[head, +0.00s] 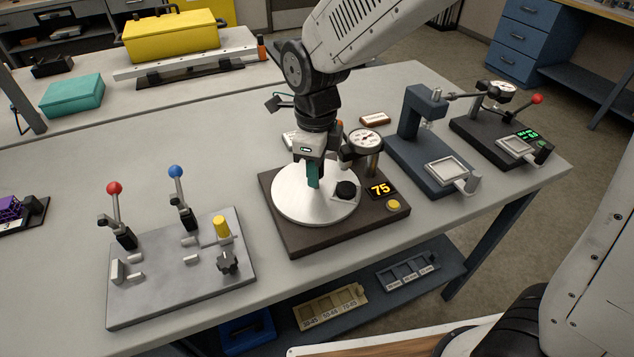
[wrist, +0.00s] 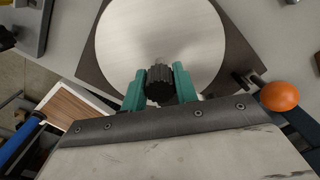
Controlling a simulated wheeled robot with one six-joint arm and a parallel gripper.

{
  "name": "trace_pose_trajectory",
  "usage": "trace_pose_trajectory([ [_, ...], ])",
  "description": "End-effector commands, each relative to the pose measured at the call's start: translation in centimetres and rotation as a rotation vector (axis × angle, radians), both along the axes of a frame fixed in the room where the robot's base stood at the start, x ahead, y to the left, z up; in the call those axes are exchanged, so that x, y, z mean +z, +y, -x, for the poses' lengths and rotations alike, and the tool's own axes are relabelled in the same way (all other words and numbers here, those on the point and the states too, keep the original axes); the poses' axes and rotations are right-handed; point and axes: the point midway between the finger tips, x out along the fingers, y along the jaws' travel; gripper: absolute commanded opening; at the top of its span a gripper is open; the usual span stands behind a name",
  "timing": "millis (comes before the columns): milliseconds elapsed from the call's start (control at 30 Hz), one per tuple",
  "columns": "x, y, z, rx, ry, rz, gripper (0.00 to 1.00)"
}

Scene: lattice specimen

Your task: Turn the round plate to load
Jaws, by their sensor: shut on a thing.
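The pale round plate (head: 295,207) lies on a dark square base (head: 310,243) and also fills the top of the wrist view (wrist: 125,40). My gripper (head: 313,178) points down over the plate. In the wrist view, its teal fingers (wrist: 160,88) are shut on a black ribbed knob (wrist: 160,78). The base carries a display (head: 380,189) reading 75 and a yellow button (head: 393,205).
A dial gauge (head: 366,141) stands close beside my gripper. A grey lever fixture (head: 180,285) is at left; a blue-grey press (head: 412,140) and a dark gauge stand (head: 480,128) are at right. Labelled bins (head: 330,308) sit on the shelf below.

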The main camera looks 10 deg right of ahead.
Motion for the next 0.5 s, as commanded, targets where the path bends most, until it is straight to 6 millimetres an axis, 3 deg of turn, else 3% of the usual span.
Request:
trace_pose_trajectory([
  [500,0.07,0.03,-0.06,-0.416,-0.002,-0.001,0.11],
])
